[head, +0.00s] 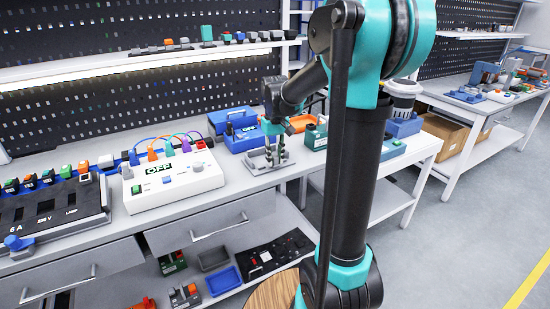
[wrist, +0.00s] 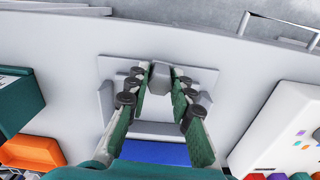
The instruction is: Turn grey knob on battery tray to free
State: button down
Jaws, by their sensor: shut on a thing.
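The battery tray (head: 258,168) is a small light grey fixture on the white bench, left of my arm in the head view. It fills the middle of the wrist view (wrist: 207,80). The grey knob (wrist: 160,78) is a block at its centre, between my fingertips. My gripper (head: 272,158) points down over the tray; in the wrist view (wrist: 160,84) its two green-padded fingers are shut on the knob from both sides. The knob is hidden by the fingers in the head view. I cannot read its setting.
A white box marked OFF (head: 170,180) with coloured cables stands left of the tray. A blue case (head: 243,138) stands just behind it. An orange bin (head: 300,123) and a green box (head: 314,137) are behind to the right. The bench front edge is close to the tray.

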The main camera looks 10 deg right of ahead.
aim_at(275, 156)
jog(key=m, duration=0.8)
jog(key=shift+m, duration=0.3)
jog(key=m, duration=0.4)
jog(key=shift+m, duration=2.1)
jog(key=c, duration=1.3)
grip_release()
jog(key=shift+r, duration=0.1)
notch_tip(275, 156, up, 12)
jog(key=shift+f, duration=0.1)
